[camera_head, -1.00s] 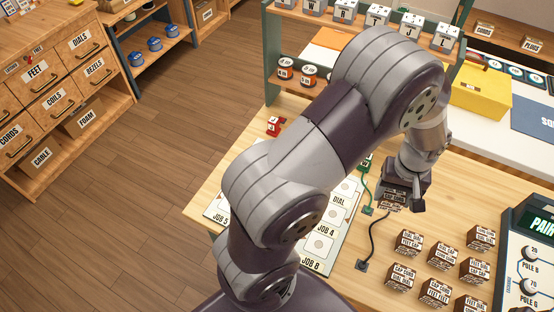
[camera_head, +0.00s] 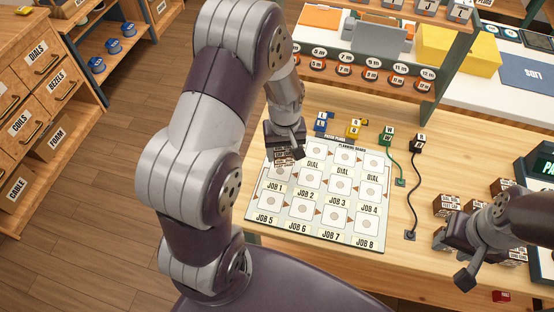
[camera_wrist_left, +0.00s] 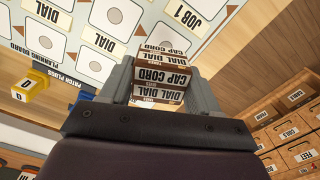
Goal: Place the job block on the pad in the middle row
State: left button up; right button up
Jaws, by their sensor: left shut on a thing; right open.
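My left gripper (camera_head: 286,148) is shut on a brown and white job block (camera_wrist_left: 160,78). The labels on the block read DIAL and CAP CORD. In the head view the block is mostly hidden, over the left part of the planning board (camera_head: 312,240). Whether it touches the board, I cannot tell. The board has rows of white pads with round marks; the middle row (camera_head: 340,187) stands above the labels JOB 1 to JOB 4. My right gripper (camera_head: 455,255) is open at the lower right, beside similar brown blocks (camera_head: 446,204).
Blue and yellow plugs (camera_head: 354,128) stand behind the board. Green and black plugs (camera_head: 417,140) with cords lie to its right.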

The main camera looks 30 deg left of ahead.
aim_at(280, 162)
pick_arm(q)
jog(key=shift+s+a+f, duration=0.1)
jog(key=shift+a+f, duration=0.05)
jog(key=shift+f, duration=0.65)
jog(key=shift+s+a+f, duration=0.1)
jog(key=shift+s+f, duration=0.05)
jog(key=shift+f, duration=0.65)
jog(key=shift+s+a+f, duration=0.1)
jog(key=shift+a+f, duration=0.05)
jog(key=shift+f, duration=0.65)
jog(key=shift+f, duration=0.1)
jog(key=o, duration=1.1)
